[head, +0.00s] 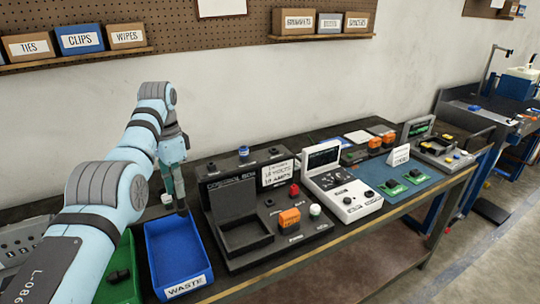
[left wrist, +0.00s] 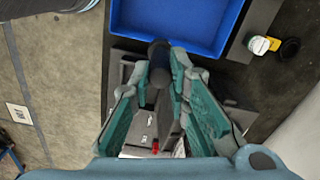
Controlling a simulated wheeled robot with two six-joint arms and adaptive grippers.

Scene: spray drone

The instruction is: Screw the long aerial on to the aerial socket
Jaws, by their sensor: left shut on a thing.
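My left gripper (head: 177,192) points down over the back of the blue waste tray (head: 178,255). It is shut on a dark, rod-like thing, which looks like the long aerial (left wrist: 159,62). In the left wrist view the thing shows nearly end-on between the green fingers, so its length is hidden. In the head view only a short dark piece shows under the fingertips. The control box (head: 222,204) stands right of the tray, apart from the gripper. I cannot tell which of its fittings is the aerial socket. My right gripper is not in view.
A green tray (head: 121,275) stands left of the blue tray, partly behind my arm. A white console (head: 345,195) and a blue mat (head: 430,180) lie further right. A small white-topped pot (left wrist: 259,45) is beside the blue tray. Shelves with boxes hang above.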

